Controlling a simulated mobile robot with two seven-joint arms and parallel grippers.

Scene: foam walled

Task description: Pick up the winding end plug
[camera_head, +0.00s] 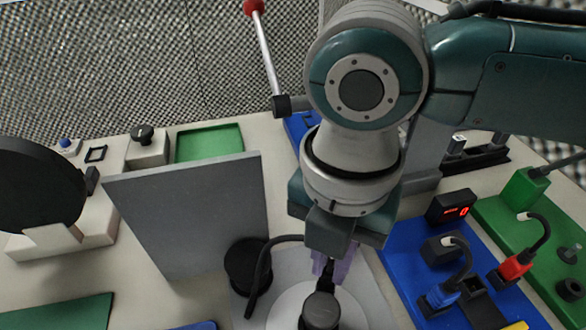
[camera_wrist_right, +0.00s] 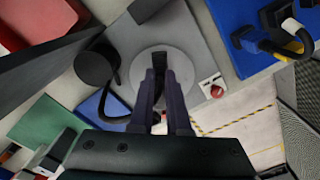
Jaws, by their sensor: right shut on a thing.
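My right gripper (camera_head: 328,270) points down over the round grey disc (camera_head: 285,312). Its purple fingers also show in the wrist view (camera_wrist_right: 160,92), close together. They are shut on a small dark piece, which appears to be the winding end plug; the fingers hide most of it. A black cable (camera_head: 262,262) runs from near the fingers, past the black spool (camera_head: 247,265), and down to the left. A black post (camera_head: 320,311) stands on the disc just in front of the fingertips. My left gripper is not in view.
A grey upright panel (camera_head: 190,215) stands left of the spool. A blue board (camera_head: 405,262) with plugs and a red display (camera_head: 452,208) lies to the right, beside a green board (camera_head: 548,262). A red-knobbed lever (camera_head: 265,55) rises behind. A black disc (camera_head: 38,185) stands far left.

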